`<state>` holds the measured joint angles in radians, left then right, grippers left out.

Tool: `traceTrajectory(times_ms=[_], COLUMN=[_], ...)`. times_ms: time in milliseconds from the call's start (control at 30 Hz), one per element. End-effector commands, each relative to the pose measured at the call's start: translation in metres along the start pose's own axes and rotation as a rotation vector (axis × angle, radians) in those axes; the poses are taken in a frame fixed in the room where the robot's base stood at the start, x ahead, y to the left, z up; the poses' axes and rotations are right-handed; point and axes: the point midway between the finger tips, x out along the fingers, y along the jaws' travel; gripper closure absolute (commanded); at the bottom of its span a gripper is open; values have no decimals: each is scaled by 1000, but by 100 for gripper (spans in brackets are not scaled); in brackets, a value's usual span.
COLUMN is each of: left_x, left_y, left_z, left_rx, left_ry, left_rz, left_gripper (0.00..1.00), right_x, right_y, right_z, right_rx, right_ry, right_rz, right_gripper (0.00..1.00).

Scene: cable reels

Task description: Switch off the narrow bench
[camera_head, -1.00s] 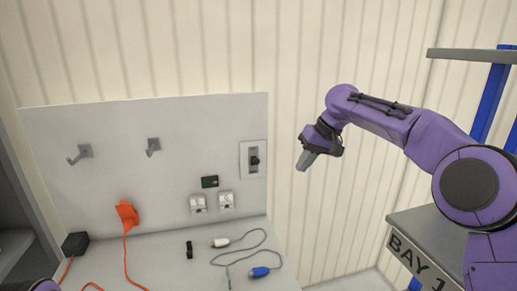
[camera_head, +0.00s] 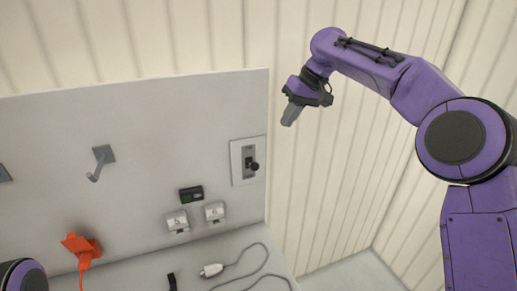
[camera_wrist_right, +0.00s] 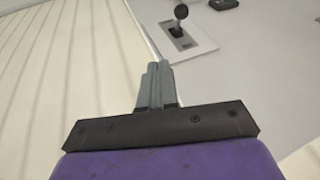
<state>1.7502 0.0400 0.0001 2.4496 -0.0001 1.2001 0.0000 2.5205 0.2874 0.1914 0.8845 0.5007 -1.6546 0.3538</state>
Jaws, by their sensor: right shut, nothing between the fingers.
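The narrow bench (camera_head: 135,265) has a grey back panel (camera_head: 60,130). A lever switch (camera_head: 250,163) with a dark round knob on a pale plate is mounted near the panel's right edge. The lever switch also shows at the top of the right wrist view (camera_wrist_right: 180,22). My right gripper (camera_head: 288,120) is shut and empty, up and to the right of the lever switch, apart from it. Its shut fingers also show in the right wrist view (camera_wrist_right: 157,75). Part of my left arm shows at the lower left edge; its gripper is out of view.
A small dark box with a green part (camera_head: 191,194) sits above two sockets marked A (camera_head: 177,221) and B (camera_head: 214,212). The ribbed wall (camera_head: 330,190) stands right of the panel.

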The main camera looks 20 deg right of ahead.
Motion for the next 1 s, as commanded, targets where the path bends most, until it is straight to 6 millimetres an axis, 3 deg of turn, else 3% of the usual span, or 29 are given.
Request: traceTrajectory(times_ms=[167,267,733,1000], left_x=[0,0,-6,-14], left_y=[0,0,-1,-2], left_z=[0,1,-2,-6], left_rx=[0,1,0,0], left_ry=[-1,-2,0,-1], left_rz=[-1,-1,0,0], left_gripper=[57,57,57,57], right_x=[-4,5,104,132], right_y=[-2,0,4,-17], right_z=[3,-1,-6,2], right_rx=[-3,0,6,5], right_ry=[5,-1,-10,-6], right_rz=[-1,0,1,1], right_gripper=[100,100,100,100])
